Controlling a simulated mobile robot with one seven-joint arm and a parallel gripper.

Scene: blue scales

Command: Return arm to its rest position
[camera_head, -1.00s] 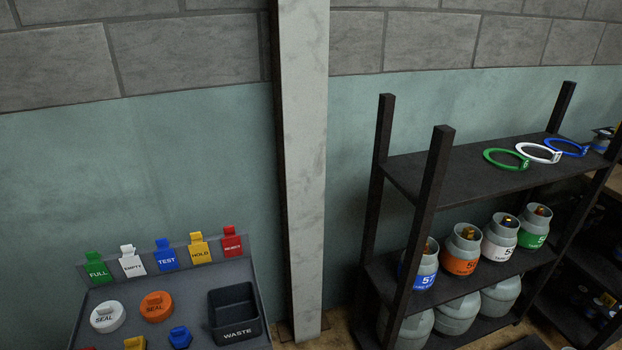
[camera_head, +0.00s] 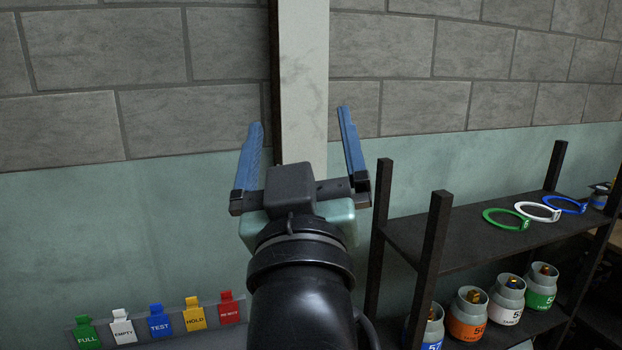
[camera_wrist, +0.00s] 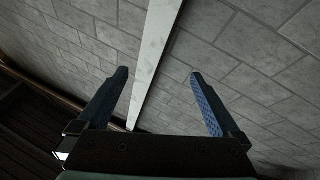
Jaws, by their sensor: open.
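My gripper (camera_head: 300,130) is raised in the middle of the head view, in front of the pale post and the block wall. Its two blue fingers are spread wide with nothing between them. In the wrist view my gripper (camera_wrist: 158,82) also shows open and empty, with the post and grey blocks beyond it. My black arm rises from the bottom of the head view and hides part of the wall and the post's lower part.
A dark shelf rack (camera_head: 437,240) stands at the right, with several gas cylinders (camera_head: 507,292) and green, white and blue rings (camera_head: 537,212). Coloured tags (camera_head: 159,320) line a grey panel at lower left. A pale post (camera_head: 303,80) runs up the wall.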

